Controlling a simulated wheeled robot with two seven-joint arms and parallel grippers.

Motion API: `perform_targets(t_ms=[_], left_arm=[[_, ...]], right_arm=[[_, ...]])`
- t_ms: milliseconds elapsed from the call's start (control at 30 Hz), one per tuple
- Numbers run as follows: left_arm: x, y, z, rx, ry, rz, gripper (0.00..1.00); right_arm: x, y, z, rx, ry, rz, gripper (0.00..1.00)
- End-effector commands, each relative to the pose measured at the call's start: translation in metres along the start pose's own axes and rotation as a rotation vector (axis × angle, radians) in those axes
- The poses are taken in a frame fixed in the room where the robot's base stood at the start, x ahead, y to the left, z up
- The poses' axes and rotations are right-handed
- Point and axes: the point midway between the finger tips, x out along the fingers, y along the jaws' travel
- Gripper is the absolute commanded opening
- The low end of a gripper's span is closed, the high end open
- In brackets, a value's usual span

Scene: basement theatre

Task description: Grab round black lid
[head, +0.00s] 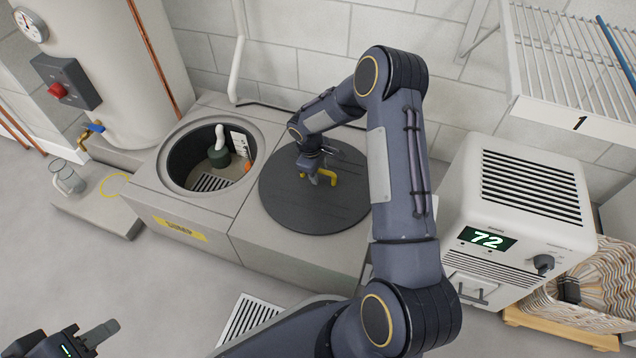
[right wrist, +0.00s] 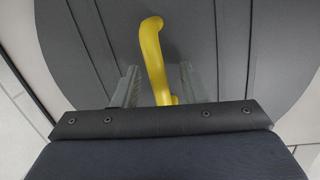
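The round black lid (head: 275,200) lies flat on the grey sump box, to the right of the open round pit. A yellow handle (right wrist: 152,50) stands up from it and also shows in the head view (head: 331,177). My right gripper (head: 318,177) is over the lid at the handle. In the right wrist view its two fingers (right wrist: 158,85) stand apart, one on each side of the handle, with gaps visible. My left gripper (head: 92,340) is at the bottom left of the head view, far from the lid, only partly in view.
The open pit (head: 180,155) holds a pump and pipe. A white dehumidifier (head: 515,210) reading 72 stands right of the box. A wire shelf (head: 570,60) is above it. A tank (head: 100,60) stands at left, and a glass jug (head: 66,178) sits on a low slab.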

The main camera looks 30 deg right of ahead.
Motion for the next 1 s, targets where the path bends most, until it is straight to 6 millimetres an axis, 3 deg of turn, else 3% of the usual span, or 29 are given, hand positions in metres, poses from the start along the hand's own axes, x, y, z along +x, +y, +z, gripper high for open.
perform_targets(t_ms=[100,400,1000], left_arm=[[-0.0009,0.0004,-0.0005,0.000,0.000,0.000,0.36],[-0.0008,0.0004,-0.0005,0.000,0.000,0.000,0.36],[-0.0008,0.0003,-0.0004,0.000,0.000,0.000,0.36]], right_arm=[[-0.0013,0.0001,0.0000,0.000,0.000,0.000,0.36],[-0.0014,0.0000,0.0001,0.000,0.000,0.000,0.00],[-0.0015,-0.0002,-0.0004,0.000,0.001,-0.001,0.00]])
